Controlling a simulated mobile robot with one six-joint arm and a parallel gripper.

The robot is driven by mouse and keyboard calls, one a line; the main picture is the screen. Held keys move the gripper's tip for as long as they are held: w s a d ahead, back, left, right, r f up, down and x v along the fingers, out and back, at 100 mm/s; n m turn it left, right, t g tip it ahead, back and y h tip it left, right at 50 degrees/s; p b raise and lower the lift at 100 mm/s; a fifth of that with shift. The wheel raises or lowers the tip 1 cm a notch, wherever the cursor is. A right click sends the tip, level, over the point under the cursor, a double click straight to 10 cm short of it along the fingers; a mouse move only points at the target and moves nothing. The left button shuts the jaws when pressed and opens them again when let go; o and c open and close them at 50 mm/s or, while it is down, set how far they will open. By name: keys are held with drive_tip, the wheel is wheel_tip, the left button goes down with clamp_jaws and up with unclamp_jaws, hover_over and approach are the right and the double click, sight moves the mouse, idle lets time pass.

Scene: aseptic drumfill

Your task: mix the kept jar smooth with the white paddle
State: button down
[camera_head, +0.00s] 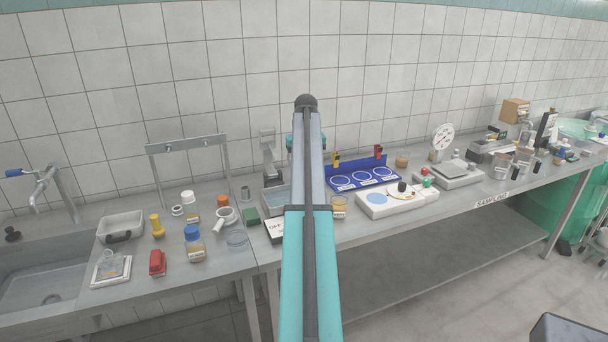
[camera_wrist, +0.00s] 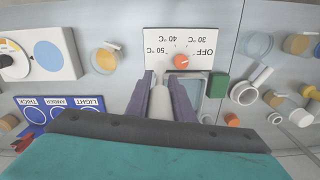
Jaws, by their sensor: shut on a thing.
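My gripper (camera_wrist: 163,80) shows in the wrist view, its two fingers closed around a pale white piece (camera_wrist: 160,103) that looks like the white paddle's handle. Its lower end is hidden. In the head view my arm hides the gripper. An open jar with amber contents (camera_head: 338,207) stands on the bench just right of my arm; it also shows in the wrist view (camera_wrist: 105,57), apart from the fingers. Another amber jar (camera_head: 401,160) stands farther back. The frames do not show which jar is the kept one.
A water bath (camera_wrist: 216,86) with a temperature dial (camera_wrist: 182,61) lies beneath the fingers. The blue three-circle rack (camera_head: 362,179) and white device (camera_head: 397,201) stand right of my arm.

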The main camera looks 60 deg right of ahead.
drive_tip(key=w+a+f+n, duration=0.3)
drive_tip(key=w+a+n, duration=0.2)
drive_tip(key=a, duration=1.8)
drive_tip(key=w+a+f+n+b, duration=0.1)
drive_tip(key=w+a+f+n, duration=0.3)
drive_tip(key=a, duration=1.9)
drive_tip(key=w+a+f+n, duration=0.3)
drive_tip(key=w+a, duration=0.7)
drive_tip(key=a, duration=1.3)
drive_tip(key=n, duration=0.2)
drive_tip(key=shift+f+n+b, duration=0.3)
drive_tip(key=shift+f+n, duration=0.05)
drive_tip(key=shift+n, duration=0.05)
